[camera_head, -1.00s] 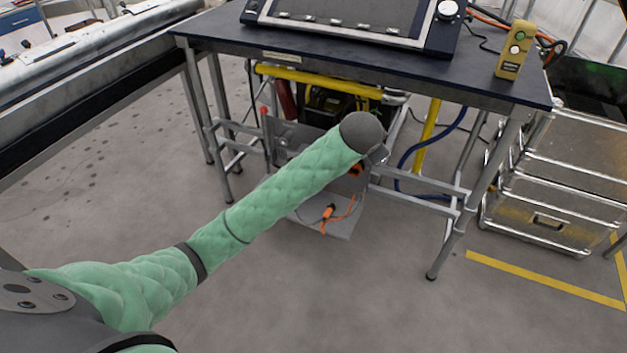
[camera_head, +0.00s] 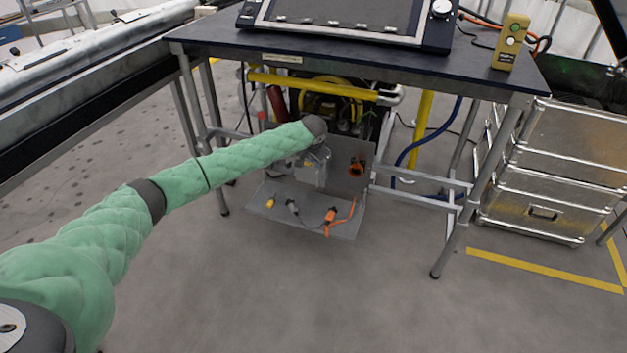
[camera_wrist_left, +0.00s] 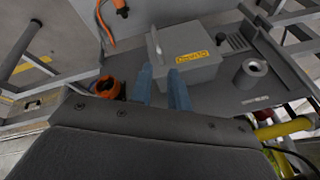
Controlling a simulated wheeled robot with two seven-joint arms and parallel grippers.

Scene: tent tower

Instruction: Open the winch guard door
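A grey box with a yellow label and a pale upright handle (camera_wrist_left: 185,58) is on a grey panel under the table; it also shows in the head view (camera_head: 311,170), partly behind my arm. I cannot tell for sure which part is the winch guard door. My left gripper (camera_wrist_left: 163,74) points at the box, its two blue-grey fingers apart with nothing seen between them. The fingertips look close to the box's near side, left of its label; contact cannot be told. My right gripper is not in view.
A grey shelf (camera_head: 262,206) holds plugs and an orange cable (camera_head: 341,221). An orange round socket (camera_head: 356,168) is right of the box. A yellow bar (camera_head: 320,87), table legs and the dark tabletop (camera_head: 390,65) surround the space. Metal cases (camera_head: 560,165) stand right.

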